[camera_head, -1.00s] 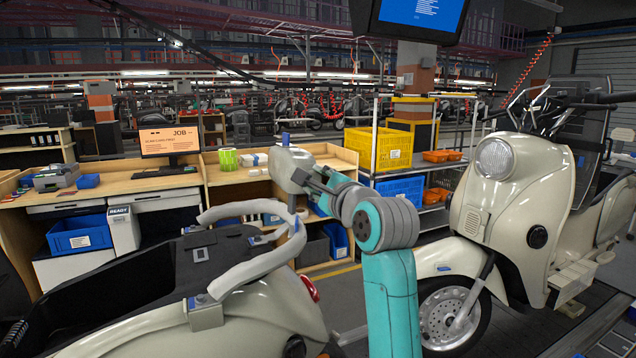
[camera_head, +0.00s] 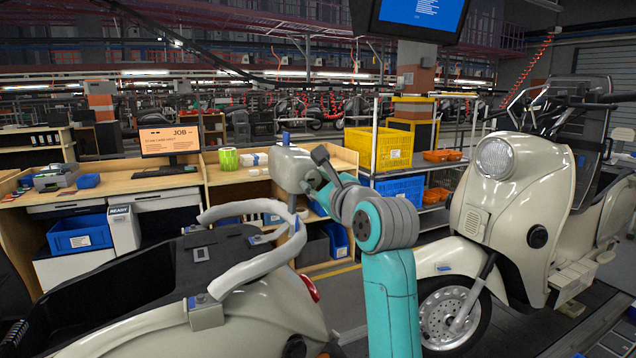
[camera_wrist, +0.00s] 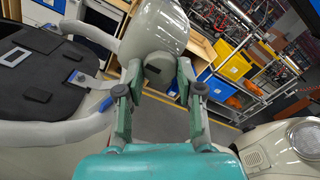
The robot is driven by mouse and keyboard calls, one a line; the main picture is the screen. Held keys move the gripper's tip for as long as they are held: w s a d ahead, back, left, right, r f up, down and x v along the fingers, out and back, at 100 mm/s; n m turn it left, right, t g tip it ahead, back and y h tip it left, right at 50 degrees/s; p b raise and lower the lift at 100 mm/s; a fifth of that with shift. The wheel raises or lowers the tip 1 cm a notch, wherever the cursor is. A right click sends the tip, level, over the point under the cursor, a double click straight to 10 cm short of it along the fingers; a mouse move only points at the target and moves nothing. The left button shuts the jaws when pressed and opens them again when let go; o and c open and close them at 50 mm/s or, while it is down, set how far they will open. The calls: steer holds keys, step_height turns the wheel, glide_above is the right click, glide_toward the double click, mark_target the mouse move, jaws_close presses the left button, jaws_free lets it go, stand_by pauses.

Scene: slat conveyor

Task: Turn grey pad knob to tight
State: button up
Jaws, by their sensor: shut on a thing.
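The grey pad (camera_head: 291,165) is a rounded pale block with a small blue piece on top, on a thin upright above the curved rail. In the wrist view the pad (camera_wrist: 156,28) fills the top middle. Its dark knob (camera_wrist: 158,69) faces me on the pad's near side, between my fingertips. My gripper (camera_wrist: 159,73) is shut on the knob, one finger on each side. In the head view my gripper (camera_head: 311,180) reaches the pad's right side. The knob is hidden there, and I cannot read any tight mark.
A cream scooter (camera_head: 510,205) stands close on the right. Behind are a wooden workbench (camera_head: 235,180) and a shelf with a yellow crate (camera_head: 392,148).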

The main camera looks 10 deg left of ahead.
steer(key=o, duration=1.2)
steer(key=shift+f, duration=0.1)
steer(key=shift+c, duration=0.2)
steer(key=v, duration=1.2)
